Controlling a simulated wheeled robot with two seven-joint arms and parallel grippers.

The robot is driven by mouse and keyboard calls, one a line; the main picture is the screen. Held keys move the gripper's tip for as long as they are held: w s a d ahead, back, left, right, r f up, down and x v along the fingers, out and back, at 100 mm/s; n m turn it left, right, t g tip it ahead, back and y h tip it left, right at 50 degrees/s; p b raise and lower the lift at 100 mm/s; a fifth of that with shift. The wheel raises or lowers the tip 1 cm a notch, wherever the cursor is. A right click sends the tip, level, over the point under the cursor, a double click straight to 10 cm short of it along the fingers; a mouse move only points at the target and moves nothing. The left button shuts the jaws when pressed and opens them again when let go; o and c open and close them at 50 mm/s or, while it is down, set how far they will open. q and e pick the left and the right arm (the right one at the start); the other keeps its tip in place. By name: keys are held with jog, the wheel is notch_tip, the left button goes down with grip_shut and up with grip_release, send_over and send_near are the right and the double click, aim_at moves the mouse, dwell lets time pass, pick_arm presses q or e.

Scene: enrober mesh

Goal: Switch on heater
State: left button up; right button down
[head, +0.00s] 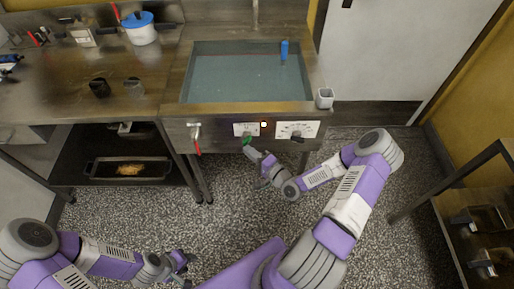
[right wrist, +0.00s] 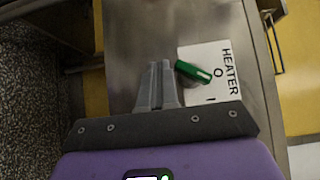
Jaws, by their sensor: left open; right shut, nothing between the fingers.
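The heater switch is a green knob (head: 246,141) on a white plate on the front panel of the tank (head: 180,133). In the right wrist view the green knob (right wrist: 190,71) sits beside the plate's word HEATER (right wrist: 229,69), with marks O and I. The knob's white-lined end points toward the O side. My right gripper (head: 248,152) is shut and empty; its fingertips (right wrist: 158,72) are close beside the knob, and I cannot tell whether they touch. My left gripper (head: 184,262) is open and empty, low over the floor.
A dial plate (head: 297,129) and a small lamp (head: 264,124) are to the right of the switch. A red-handled valve (head: 197,143) is to the left. The tank holds liquid and a blue-handled tool (head: 285,50). A grey cup (head: 325,97) stands at its right corner.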

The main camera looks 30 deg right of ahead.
dwell(0.8)
jog(key=s+d+f, duration=0.4)
jog(key=s+f, duration=0.2)
jog(key=s, duration=0.4)
jog(key=shift+s+f+b, duration=0.3)
jog(key=shift+s+b, duration=0.05)
jog(key=shift+b, duration=0.1)
